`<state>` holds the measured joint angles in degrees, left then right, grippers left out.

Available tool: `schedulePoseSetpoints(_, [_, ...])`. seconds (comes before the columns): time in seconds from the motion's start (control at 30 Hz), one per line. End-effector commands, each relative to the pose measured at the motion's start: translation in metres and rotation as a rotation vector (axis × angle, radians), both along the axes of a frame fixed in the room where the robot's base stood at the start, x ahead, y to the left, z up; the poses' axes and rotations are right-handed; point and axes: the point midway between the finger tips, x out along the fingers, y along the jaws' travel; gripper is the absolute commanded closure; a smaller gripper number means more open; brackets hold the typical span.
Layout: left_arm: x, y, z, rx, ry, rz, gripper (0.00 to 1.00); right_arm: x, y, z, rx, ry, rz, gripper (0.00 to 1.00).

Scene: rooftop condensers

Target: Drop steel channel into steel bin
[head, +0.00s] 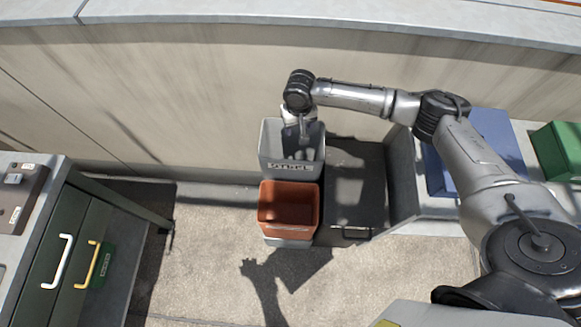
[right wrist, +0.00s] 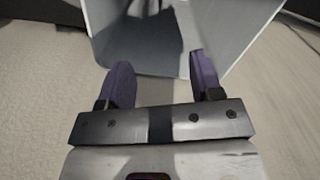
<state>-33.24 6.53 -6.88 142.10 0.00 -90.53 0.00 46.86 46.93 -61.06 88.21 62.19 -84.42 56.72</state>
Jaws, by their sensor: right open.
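The steel bin (head: 290,166) is a light grey open box with a "STEEL" label on its front, standing against the wall. My right gripper (head: 303,135) points down at its mouth. In the right wrist view, my two purple fingers (right wrist: 160,68) are apart with nothing between them, and the grey bin wall (right wrist: 235,30) rises beyond them. Pale and dark shapes show inside the bin, but I cannot tell whether one is the steel channel. I cannot make out the channel anywhere else. My left gripper is out of view.
An orange-brown bin (head: 288,222) stands directly in front of the steel bin. A dark box (head: 355,190) is to their right, then a blue bin (head: 490,150) and a green bin (head: 562,150). A drawer cabinet (head: 60,195) stands at left. The floor between is clear.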

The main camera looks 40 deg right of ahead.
Motion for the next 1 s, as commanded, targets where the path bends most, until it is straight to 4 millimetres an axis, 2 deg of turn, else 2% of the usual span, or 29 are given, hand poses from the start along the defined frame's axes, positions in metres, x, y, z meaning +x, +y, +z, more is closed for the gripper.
schedulePoseSetpoints(0.17, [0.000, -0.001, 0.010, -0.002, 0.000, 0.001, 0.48, 0.001, 0.000, 0.026, 0.002, -0.004, 0.001, 0.41])
schedulePoseSetpoints(0.4, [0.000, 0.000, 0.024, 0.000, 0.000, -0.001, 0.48, 0.001, 0.000, 0.074, 0.001, -0.004, 0.000, 0.41])
schedulePoseSetpoints(0.6, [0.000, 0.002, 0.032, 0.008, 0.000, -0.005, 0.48, 0.001, 0.000, 0.108, 0.000, -0.003, 0.000, 0.41])
schedulePoseSetpoints(0.8, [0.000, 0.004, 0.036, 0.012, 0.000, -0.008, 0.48, 0.000, 0.000, 0.128, 0.000, -0.002, 0.000, 0.41])
schedulePoseSetpoints(1.0, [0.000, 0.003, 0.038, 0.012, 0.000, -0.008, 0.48, 0.000, 0.000, 0.136, 0.001, -0.001, 0.000, 0.41])
